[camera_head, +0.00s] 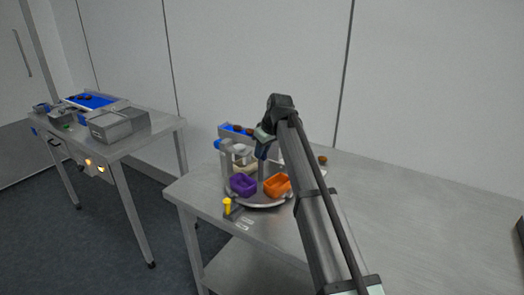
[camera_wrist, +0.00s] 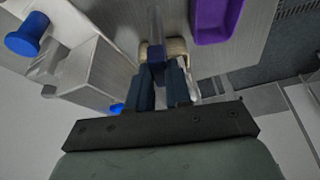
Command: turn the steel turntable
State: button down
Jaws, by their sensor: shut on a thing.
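The round steel turntable (camera_head: 262,204) stands near the front left of the steel table. On it sit a purple tray (camera_head: 243,184), an orange tray (camera_head: 277,185) and a beige tray, partly hidden behind. My gripper (camera_head: 262,155) points down over the turntable, its dark blue fingers near the top of a thin upright post (camera_head: 261,172). In the wrist view my gripper (camera_wrist: 164,75) is shut on this post, between its fingers. The beige tray (camera_wrist: 178,50) shows just beyond the fingers and the purple tray (camera_wrist: 215,20) to the upper right. My arm hides the turntable's right side.
A pale housing with a blue knob (camera_head: 218,144) stands close to the turntable's left. A blue strip with dark dates (camera_head: 237,130) lies behind. A yellow-topped peg (camera_head: 227,206) stands at the front edge. The table's right side (camera_head: 430,215) is mostly clear.

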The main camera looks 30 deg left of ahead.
jog(key=shift+m+t, duration=0.7)
jog(key=shift+m, duration=1.2)
jog(key=shift+s+a+m+t+h, duration=0.1)
jog(key=shift+m+t+h, duration=0.25)
jog(key=shift+m, duration=0.7)
jog(key=shift+s+a+m+t+h, duration=0.1)
jog(key=shift+m+t+h, duration=0.25)
jog(key=shift+m, duration=0.7)
jog(key=shift+m+h, duration=0.8)
jog(key=shift+m, duration=1.2)
jog(key=shift+a+m+t+h, duration=0.15)
jog(key=shift+m+h, duration=0.25)
jog(key=shift+m, duration=0.55)
jog(key=shift+m+t+h, duration=0.15)
jog(key=shift+m+h, duration=0.25)
jog(key=shift+m, duration=0.55)
jog(key=shift+a+m+h, duration=0.15)
jog(key=shift+m+h, duration=0.45)
jog(key=shift+m, duration=1)
jog(key=shift+w+m+g+h, duration=0.1)
jog(key=shift+m+g+h, duration=0.5)
jog(key=shift+m, duration=1.4)
jog(key=shift+a+m+g+h, duration=0.15)
jog(key=shift+m+g+h, duration=0.3)
jog(key=shift+m, duration=1.15)
jog(key=shift+w+m+g+h, duration=0.1)
jog(key=shift+m+g+h, duration=0.25)
jog(key=shift+m, duration=1.05)
jog(key=shift+m+g, duration=0.3)
jog(key=shift+m, duration=0.1)
